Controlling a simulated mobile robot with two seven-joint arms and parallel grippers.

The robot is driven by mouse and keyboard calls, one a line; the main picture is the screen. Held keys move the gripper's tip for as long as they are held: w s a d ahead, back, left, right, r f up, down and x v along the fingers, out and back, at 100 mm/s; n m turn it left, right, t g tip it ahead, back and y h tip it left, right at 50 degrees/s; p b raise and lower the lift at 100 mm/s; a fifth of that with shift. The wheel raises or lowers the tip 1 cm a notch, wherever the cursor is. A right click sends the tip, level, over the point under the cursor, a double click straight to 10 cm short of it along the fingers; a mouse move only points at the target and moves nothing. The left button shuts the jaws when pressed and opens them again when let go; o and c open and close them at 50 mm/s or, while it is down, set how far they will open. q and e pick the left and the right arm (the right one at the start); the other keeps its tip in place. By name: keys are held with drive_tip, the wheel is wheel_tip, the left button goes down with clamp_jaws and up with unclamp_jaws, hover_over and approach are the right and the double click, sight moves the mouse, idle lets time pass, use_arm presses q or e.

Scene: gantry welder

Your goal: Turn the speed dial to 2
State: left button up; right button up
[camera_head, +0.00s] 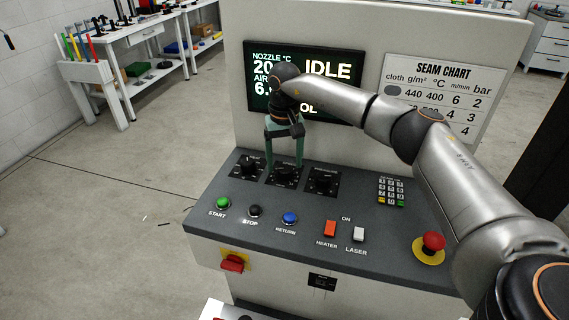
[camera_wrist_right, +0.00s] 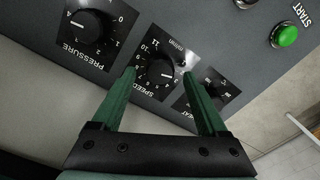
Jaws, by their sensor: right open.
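The speed dial (camera_wrist_right: 158,72) is a black knob on a square plate marked SPEED with white numbers, seen upside down in the right wrist view. A white pointer mark shows on it, but I cannot tell which number it meets. In the head view the dial (camera_head: 285,174) is the middle of three and is partly hidden by my fingers. My right gripper (camera_head: 284,162) comes down over it with green fingers open, one on each side. In the wrist view the gripper (camera_wrist_right: 159,73) straddles the knob; I cannot tell whether it touches. My left gripper is not in view.
The pressure dial (camera_wrist_right: 88,27) and the heat dial (camera_wrist_right: 212,91) flank the speed dial closely. In front are the start (camera_head: 223,203), stop (camera_head: 254,211) and return (camera_head: 290,217) buttons. A red mushroom button (camera_head: 433,241) is under my right arm. The screen (camera_head: 330,70) behind reads IDLE.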

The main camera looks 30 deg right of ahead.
sight(285, 168)
wheel_tip(285, 168, up, 11)
drive_tip(key=shift+r+b, duration=0.15)
drive_tip(key=shift+b, duration=0.15)
drive_tip(key=shift+s, duration=0.1)
idle(0.4)
